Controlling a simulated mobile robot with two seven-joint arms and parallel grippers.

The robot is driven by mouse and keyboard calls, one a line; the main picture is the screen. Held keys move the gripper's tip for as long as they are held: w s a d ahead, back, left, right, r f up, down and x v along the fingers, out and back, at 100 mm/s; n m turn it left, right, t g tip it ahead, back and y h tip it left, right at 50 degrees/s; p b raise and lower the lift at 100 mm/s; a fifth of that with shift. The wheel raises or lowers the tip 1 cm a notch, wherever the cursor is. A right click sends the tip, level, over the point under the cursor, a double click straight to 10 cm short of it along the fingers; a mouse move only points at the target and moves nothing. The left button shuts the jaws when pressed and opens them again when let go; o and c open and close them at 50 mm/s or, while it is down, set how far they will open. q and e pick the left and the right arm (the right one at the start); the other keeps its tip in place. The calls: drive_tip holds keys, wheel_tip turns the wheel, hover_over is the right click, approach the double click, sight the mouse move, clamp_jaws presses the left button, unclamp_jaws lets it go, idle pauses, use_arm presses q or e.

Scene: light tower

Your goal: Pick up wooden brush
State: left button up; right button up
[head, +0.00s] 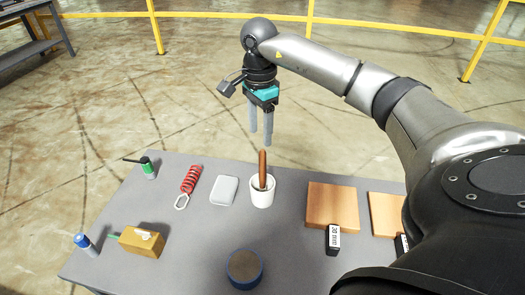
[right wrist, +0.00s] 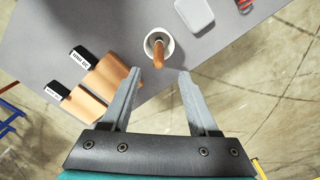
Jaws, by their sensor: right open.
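A brown wooden handle, which looks like the wooden brush (head: 262,168), stands upright in a white cup (head: 262,196) near the far edge of the grey table. Its lower end is hidden inside the cup. In the right wrist view the brush (right wrist: 158,54) and the cup (right wrist: 150,40) lie beyond the fingertips, between them in the picture. My right gripper (head: 261,140) is open and empty, pointing down above and behind the cup; its two fingers also show in the right wrist view (right wrist: 158,76). It does not touch the brush. My left gripper is not in view.
On the grey table (head: 200,245) are a red coiled item (head: 189,180), a grey-white case (head: 223,190), a wooden block (head: 142,241), a dark blue round item (head: 244,268) and two wooden boards (head: 332,203) with black-and-white labelled pieces. A yellow railing (head: 230,14) stands behind.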

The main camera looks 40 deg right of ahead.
sight(263, 151)
wheel_tip(263, 151, down, 3)
drive_tip(key=shift+r, duration=0.15)
drive_tip(key=shift+f, duration=0.45)
drive_tip(key=f, duration=0.2)
drive_tip(key=f+b, duration=0.1)
drive_tip(key=shift+s+d+f, duration=0.2)
drive_tip(key=shift+d+f, duration=0.05)
drive_tip(key=shift+f, duration=0.6)
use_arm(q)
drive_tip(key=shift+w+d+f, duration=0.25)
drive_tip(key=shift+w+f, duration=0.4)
use_arm(e)
clamp_jaws()
